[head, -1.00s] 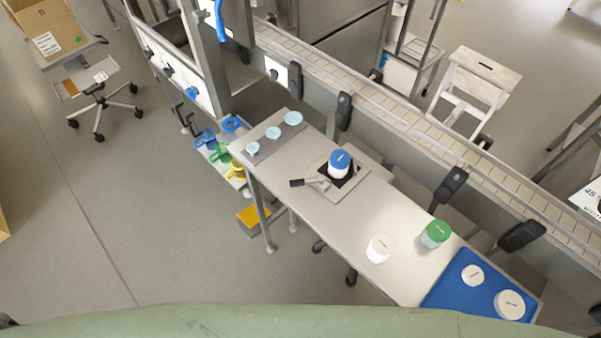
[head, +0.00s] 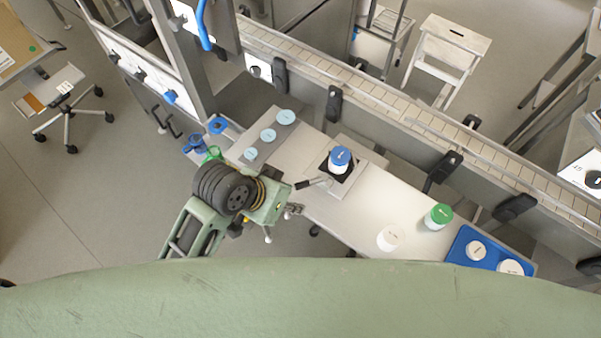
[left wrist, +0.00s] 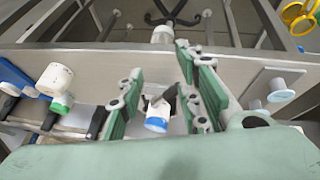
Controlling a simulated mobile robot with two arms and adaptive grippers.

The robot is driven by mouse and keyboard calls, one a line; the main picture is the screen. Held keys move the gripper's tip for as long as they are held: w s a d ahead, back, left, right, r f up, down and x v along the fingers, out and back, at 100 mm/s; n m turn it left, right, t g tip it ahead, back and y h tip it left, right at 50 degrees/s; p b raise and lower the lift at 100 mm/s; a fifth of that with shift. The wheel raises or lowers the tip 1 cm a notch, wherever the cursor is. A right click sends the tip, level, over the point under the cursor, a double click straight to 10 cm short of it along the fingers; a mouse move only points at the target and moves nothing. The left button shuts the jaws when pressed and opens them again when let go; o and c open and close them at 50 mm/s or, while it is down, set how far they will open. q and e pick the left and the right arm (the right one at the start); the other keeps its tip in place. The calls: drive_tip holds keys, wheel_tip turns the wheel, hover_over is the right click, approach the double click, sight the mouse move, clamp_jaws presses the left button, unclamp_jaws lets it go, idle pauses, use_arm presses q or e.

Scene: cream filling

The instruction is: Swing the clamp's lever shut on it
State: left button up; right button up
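The clamp (head: 350,184) sits on the metal table, with a black pad on its plate. A white jar with a blue lid (head: 341,158) stands upright on the pad. The lever (head: 318,181) sticks out to the left of the jar, with its dark grip at the left end. My left gripper (head: 294,210) is just in front of and left of the lever grip, apart from it as far as I can tell. In the left wrist view its two green fingers (left wrist: 158,95) are spread, with the blue-lidded jar (left wrist: 157,120) and a dark lever part (left wrist: 170,97) showing between them. My right gripper is not in view.
A white jar (head: 390,238), a green-lidded jar (head: 438,216) and a blue tray (head: 462,243) with white jars are to the right. A plate with light-blue discs (head: 268,136) lies at the left. A conveyor (head: 400,98) runs behind the table (head: 375,205).

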use_arm(q)
drive_tip(key=w+d+r+m+g, duration=0.1)
drive_tip(key=w+d+r+m, duration=0.2)
drive_tip(key=d, duration=0.4)
wheel_tip(320, 180, up, 4)
drive_tip(key=m+g+y, duration=0.2)
drive_tip(key=m+y, duration=0.2)
drive_tip(key=m, duration=0.1)
hover_over(302, 184)
drive_tip(key=shift+w+f, duration=0.15)
drive_tip(key=shift+f, duration=0.05)
drive_tip(key=shift+f+g+y+p, duration=0.3)
drive_tip(key=shift+f+p, duration=0.15)
drive_tip(key=shift+f, duration=0.1)
wheel_tip(302, 184, down, 5)
drive_tip(key=shift+f+p, duration=0.1)
drive_tip(key=shift+p, duration=0.5)
drive_tip(key=shift+f, duration=0.75)
clamp_jaws()
